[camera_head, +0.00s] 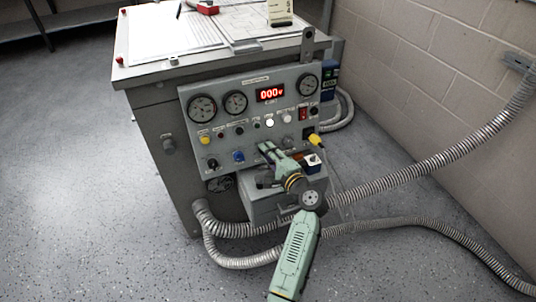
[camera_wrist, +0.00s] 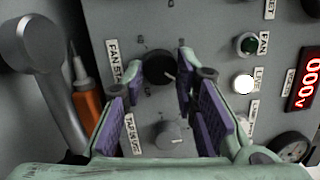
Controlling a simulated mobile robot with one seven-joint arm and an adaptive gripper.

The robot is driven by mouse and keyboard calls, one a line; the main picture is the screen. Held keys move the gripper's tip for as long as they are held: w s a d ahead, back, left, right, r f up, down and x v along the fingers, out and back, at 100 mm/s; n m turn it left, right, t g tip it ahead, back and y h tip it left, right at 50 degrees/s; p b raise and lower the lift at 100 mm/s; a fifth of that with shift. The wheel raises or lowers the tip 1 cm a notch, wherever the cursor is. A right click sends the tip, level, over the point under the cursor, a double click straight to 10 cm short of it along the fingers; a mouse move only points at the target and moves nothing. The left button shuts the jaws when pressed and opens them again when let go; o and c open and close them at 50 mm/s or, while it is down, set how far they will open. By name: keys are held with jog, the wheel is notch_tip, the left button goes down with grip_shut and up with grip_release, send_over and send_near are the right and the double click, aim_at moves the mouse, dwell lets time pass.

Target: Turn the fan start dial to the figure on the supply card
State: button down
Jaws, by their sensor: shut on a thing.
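The fan start dial (camera_wrist: 158,68) is a round black knob with a pale pointer line, beside a partly hidden label reading "FAN STA". My gripper (camera_wrist: 157,60) has its two purple-padded fingers on either side of the dial, shut on it. In the head view my gripper (camera_head: 266,149) reaches the lower middle of the grey control panel (camera_head: 190,100) and hides the dial. A small upright card (camera_head: 280,12) with dark figures stands on the cabinet top; I cannot tell its figures surely.
A grey knob (camera_wrist: 168,135) labelled "TAP" sits near the dial between my fingers. A red display (camera_head: 270,94) reads 000, and a white lamp (camera_wrist: 243,84) is lit. A grey lever handle (camera_wrist: 45,80) and an orange-handled tool (camera_wrist: 88,105) are at left. Ribbed conduits (camera_head: 390,182) run right.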

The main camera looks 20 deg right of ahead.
jog(key=c, duration=1.3)
grip_release()
jog(key=v, duration=1.2)
